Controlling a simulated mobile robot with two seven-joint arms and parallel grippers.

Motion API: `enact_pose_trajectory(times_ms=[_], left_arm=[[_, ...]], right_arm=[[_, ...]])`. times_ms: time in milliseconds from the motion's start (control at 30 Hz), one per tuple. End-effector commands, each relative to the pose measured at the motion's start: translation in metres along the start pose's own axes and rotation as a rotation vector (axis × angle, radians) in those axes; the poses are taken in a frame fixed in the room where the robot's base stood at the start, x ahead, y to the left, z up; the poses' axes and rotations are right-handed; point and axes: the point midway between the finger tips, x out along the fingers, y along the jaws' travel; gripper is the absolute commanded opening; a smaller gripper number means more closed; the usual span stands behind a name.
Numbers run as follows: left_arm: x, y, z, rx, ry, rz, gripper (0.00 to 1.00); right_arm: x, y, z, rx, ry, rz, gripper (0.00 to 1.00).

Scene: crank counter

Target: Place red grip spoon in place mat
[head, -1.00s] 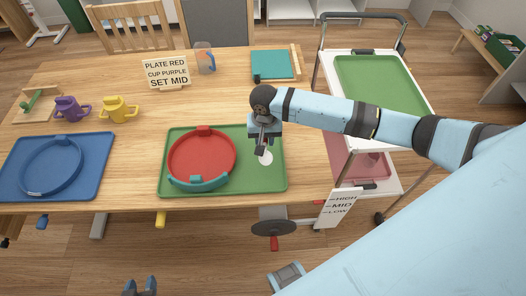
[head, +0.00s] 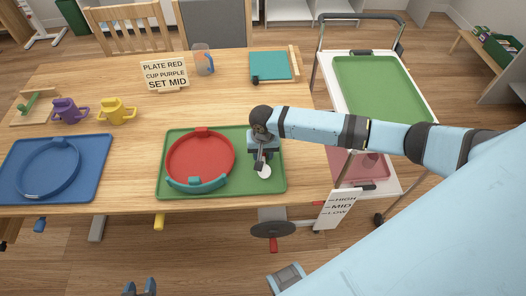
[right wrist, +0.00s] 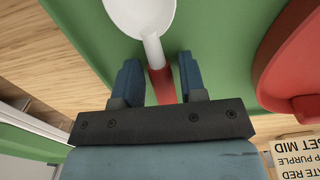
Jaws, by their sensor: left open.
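The spoon (head: 264,171) has a white bowl and a red grip. It is at the right part of the green place mat (head: 222,190), beside the red plate. In the right wrist view its white bowl (right wrist: 142,14) is over the green mat (right wrist: 225,25) and its red grip (right wrist: 161,85) runs between my fingers. My right gripper (head: 262,160) is low over the mat; its fingers (right wrist: 163,78) stand apart, with gaps beside the grip. Whether the spoon touches the mat is hard to tell. My left gripper (head: 140,286) is open and empty at the bottom edge, away from the table.
The red plate (head: 200,155), with a teal piece at its front, fills the mat's left part. A blue mat (head: 95,185) with a blue ring, purple and yellow cups (head: 117,110) and a sign (head: 165,75) stand left and behind. A cart (head: 380,85) stands right.

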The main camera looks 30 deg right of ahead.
Motion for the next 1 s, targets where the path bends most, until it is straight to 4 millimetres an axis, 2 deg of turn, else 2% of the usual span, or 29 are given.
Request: enact_pose_trajectory(times_ms=[33,67,367,467,800,1000], left_arm=[[0.0,0.0,0.0,0.0,0.0,0.0,0.43],[0.0,0.0,0.0,0.0,0.0,0.0,0.43],[0.001,0.0,0.001,0.0,0.0,0.0,0.43],[0.0,0.0,0.0,0.0,-0.001,0.0,0.43],[-0.003,0.0,-0.005,0.005,0.006,-0.001,0.43],[-0.004,0.0,-0.006,0.008,0.009,-0.002,0.43]], right_arm=[[0.0,0.0,0.0,0.0,0.0,0.0,0.5],[0.0,0.0,0.0,0.0,0.0,0.0,0.55],[-0.002,0.001,-0.001,0.0,0.001,0.001,0.55],[-0.011,0.001,-0.001,-0.001,0.001,0.001,0.55],[-0.081,0.0,-0.001,0.0,0.002,-0.001,0.55],[-0.112,0.0,-0.001,0.0,0.0,0.0,0.55]])
